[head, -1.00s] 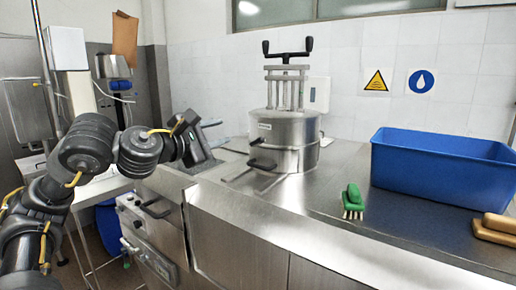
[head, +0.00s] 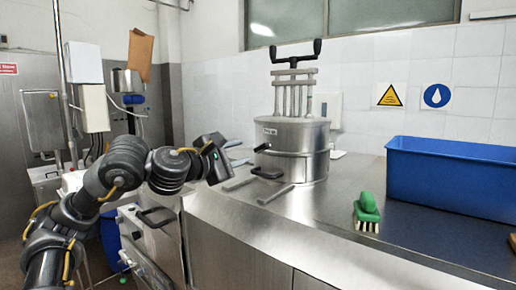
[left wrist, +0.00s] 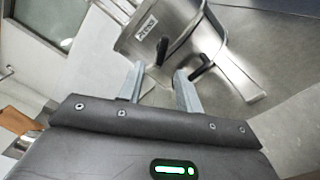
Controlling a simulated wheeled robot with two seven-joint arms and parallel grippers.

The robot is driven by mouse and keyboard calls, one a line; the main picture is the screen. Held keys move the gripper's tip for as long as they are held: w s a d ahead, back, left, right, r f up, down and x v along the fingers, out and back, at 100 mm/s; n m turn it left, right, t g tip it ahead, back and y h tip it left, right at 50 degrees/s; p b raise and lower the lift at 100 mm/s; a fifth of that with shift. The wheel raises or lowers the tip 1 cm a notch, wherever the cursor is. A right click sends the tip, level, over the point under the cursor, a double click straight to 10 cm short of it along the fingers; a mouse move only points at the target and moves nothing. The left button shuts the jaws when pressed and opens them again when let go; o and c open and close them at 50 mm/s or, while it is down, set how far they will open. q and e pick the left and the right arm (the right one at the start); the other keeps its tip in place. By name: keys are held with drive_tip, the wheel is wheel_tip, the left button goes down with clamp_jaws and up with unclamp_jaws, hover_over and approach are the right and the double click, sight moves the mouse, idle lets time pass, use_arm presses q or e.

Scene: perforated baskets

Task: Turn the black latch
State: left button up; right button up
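A steel pot press (head: 305,165) stands on the steel counter. Two black levers stick out from its left side, an upper one (head: 262,147) just below the label and a lower one (head: 266,172). I cannot tell which is the latch. My left gripper (head: 243,153) is open and empty, left of the pot at about the upper lever's height. In the left wrist view its two grey fingers (left wrist: 160,72) are apart. The upper lever (left wrist: 162,50) lies ahead, between their tips. The lower lever (left wrist: 203,65) is beyond the right finger. My right gripper is out of view.
A blue bin (head: 450,180) stands on the counter at right. A green brush (head: 367,210) lies in front of it. Grey bars (head: 276,194) stick out low from the pot toward the left front. The counter between pot and brush is clear.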

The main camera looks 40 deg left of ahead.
sight(259, 149)
use_arm(q)
drive_tip(key=w+p, duration=0.1)
drive_tip(key=w, duration=0.7)
drive_tip(key=shift+f, duration=0.15)
drive_tip(key=shift+c, duration=0.3)
clamp_jaws()
